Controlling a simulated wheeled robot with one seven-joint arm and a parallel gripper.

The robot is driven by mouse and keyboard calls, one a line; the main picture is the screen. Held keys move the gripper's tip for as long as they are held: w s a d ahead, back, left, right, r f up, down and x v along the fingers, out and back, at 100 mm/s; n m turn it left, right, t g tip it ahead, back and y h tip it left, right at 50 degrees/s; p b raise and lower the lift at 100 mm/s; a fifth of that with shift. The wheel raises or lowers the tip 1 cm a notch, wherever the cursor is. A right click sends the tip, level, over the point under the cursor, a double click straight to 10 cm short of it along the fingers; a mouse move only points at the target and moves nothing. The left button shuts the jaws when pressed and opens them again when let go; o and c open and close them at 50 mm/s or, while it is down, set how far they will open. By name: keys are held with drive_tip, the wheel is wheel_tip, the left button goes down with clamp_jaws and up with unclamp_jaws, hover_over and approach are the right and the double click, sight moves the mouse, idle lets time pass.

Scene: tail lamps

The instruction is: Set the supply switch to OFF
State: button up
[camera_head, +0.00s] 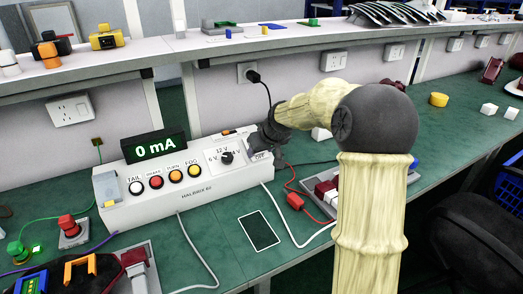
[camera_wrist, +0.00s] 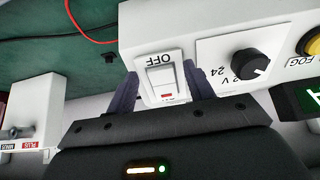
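The supply switch is a white rocker (camera_wrist: 162,79) in a white housing, seen in the wrist view under an upside-down OFF label (camera_wrist: 158,59). A red mark shows at the rocker's end away from that label. My gripper (camera_wrist: 160,86) is open, with one dark finger on each side of the switch housing and nothing held. I cannot tell whether the fingers touch it. In the head view my gripper (camera_head: 267,140) is at the right end of the white supply box (camera_head: 170,209) and hides most of the switch. The box's display (camera_head: 155,146) reads 0 mA.
A voltage knob (camera_head: 227,157) and several coloured buttons, including TAIL (camera_head: 135,187), are on the box left of the switch. A black plug cable (camera_head: 267,95) hangs behind my gripper. A red lead with a red block (camera_head: 295,201) lies right of the box.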

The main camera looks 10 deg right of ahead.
drive_tip(key=shift+r, duration=0.1)
drive_tip(key=p+v, duration=0.2)
drive_tip(key=v, duration=1.5)
drive_tip(key=shift+s+d, duration=0.1)
drive_tip(key=shift+d, duration=0.05)
drive_tip(key=shift+d+p, duration=0.2)
drive_tip(key=shift+p, duration=0.3)
drive_tip(key=c, duration=0.7)
drive_tip(key=shift+t+h, duration=0.3)
drive_tip(key=shift+h, duration=0.3)
drive_tip(key=d+f+p, duration=0.1)
drive_tip(key=w+d+f+p, duration=0.1)
drive_tip(key=d+f+p, duration=0.1)
drive_tip(key=d+f, duration=0.1)
drive_tip(key=shift+w+f, duration=0.1)
drive_tip(key=shift+w, duration=0.2)
clamp_jaws()
wheel_tip(320, 180, down, 4)
drive_tip(key=d+t+p, duration=0.1)
drive_tip(key=d+p, duration=0.1)
drive_tip(key=p, duration=0.2)
drive_tip(key=shift+s+a+r+t+y+p, duration=0.25)
drive_tip(key=shift+s+a+t+y+p, duration=0.25)
drive_tip(key=shift+a+t+p, duration=0.25)
drive_tip(key=shift+s+a+r+t+y+p, duration=0.25)
drive_tip(key=shift+s+a+t+y+p, duration=0.2)
drive_tip(key=shift+s+a+t+p, duration=0.3)
drive_tip(key=shift+s+a+r+t+y+p, duration=0.3)
drive_tip(key=shift+s+a+t+y+p, duration=0.15)
drive_tip(key=shift+a+t+p, duration=0.35)
